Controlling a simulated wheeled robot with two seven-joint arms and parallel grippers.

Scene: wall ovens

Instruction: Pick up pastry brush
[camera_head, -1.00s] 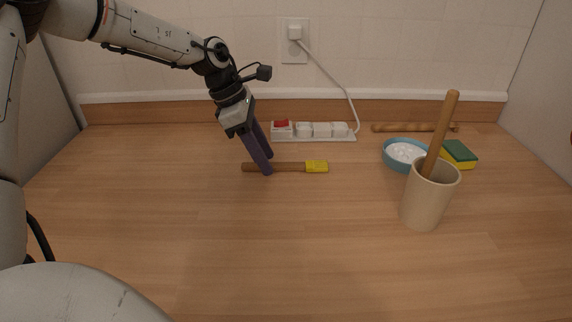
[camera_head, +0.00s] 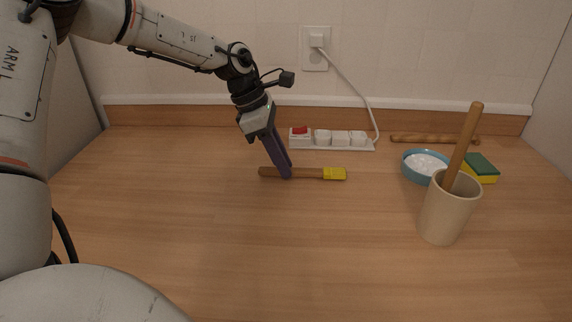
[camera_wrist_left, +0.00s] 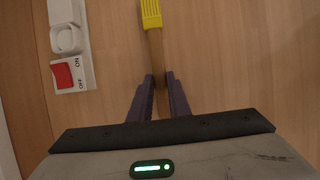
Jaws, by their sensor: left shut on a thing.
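The pastry brush (camera_head: 310,173) has a brown wooden handle and a yellow head. It lies level on or just at the wooden counter, with its yellow head to the right. My left gripper (camera_head: 286,176) comes down from the upper left and is shut on the handle. In the left wrist view the brush (camera_wrist_left: 152,30) runs down from the top edge, and its handle passes between the purple fingers of my left gripper (camera_wrist_left: 159,84). My right gripper is not in view.
A white power strip (camera_head: 335,147) with a red switch lies behind the brush. To the right are a blue bowl (camera_head: 407,170) of white contents, a sponge (camera_head: 482,168), a rolling pin (camera_head: 415,139) and a beige crock (camera_head: 443,214) holding a wooden stick. The front counter is clear.

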